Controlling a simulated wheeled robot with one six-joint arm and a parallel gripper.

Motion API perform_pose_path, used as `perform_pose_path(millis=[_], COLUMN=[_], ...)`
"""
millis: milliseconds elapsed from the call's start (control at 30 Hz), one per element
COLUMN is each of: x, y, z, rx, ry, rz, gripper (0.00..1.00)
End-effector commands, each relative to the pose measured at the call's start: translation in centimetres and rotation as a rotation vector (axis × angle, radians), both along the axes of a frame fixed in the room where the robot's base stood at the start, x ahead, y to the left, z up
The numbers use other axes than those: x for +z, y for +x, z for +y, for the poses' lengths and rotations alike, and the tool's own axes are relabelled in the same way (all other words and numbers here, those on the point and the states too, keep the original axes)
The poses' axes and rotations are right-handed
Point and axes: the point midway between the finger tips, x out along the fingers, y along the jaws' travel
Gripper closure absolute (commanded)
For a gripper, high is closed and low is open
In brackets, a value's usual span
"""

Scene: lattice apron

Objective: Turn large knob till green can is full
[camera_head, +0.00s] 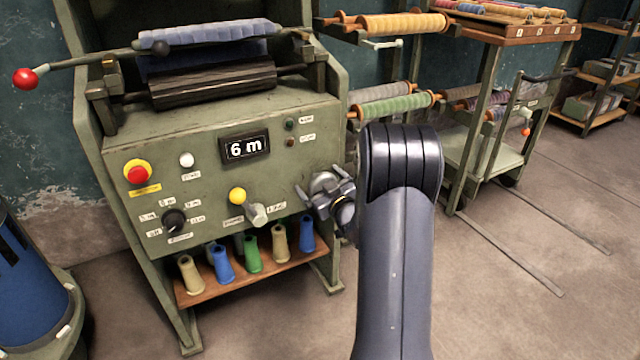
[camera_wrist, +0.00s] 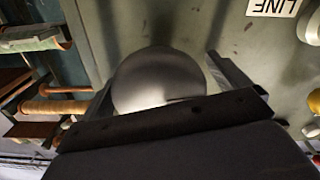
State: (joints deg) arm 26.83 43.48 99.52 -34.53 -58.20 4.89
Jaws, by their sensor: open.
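A large round grey knob (camera_head: 322,181) sits at the right end of the olive machine's front panel. It fills the middle of the wrist view (camera_wrist: 158,78). My gripper (camera_head: 326,190) is open, its two fingers on either side of this knob; I cannot tell whether they touch it. A smaller black dial (camera_head: 174,220) with labels around it is at the panel's lower left. The display (camera_head: 245,149) reads 6 m. I see no green can; a green cone (camera_head: 252,254) stands among tan and blue ones on the shelf below.
A grey lever (camera_head: 256,213), yellow button (camera_head: 237,196), white button (camera_head: 187,160) and red stop button (camera_head: 138,173) are on the panel. A red-ended lever (camera_head: 26,78) juts left. A blue drum (camera_head: 30,270) stands at left.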

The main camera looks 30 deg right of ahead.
Motion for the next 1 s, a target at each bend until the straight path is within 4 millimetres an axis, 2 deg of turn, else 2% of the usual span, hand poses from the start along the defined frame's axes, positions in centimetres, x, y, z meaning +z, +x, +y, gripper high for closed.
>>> perform_pose_path(millis=[100, 633, 1000], x=[0.0, -0.01, 0.04], y=[-0.02, -0.05, -0.06], z=[0.0, 0.0, -0.01], rx=[0.0, 0.0, 0.0], ry=[0.0, 0.0, 0.064], rz=[0.0, 0.001, 0.003], gripper=[0.05, 0.49, 0.49])
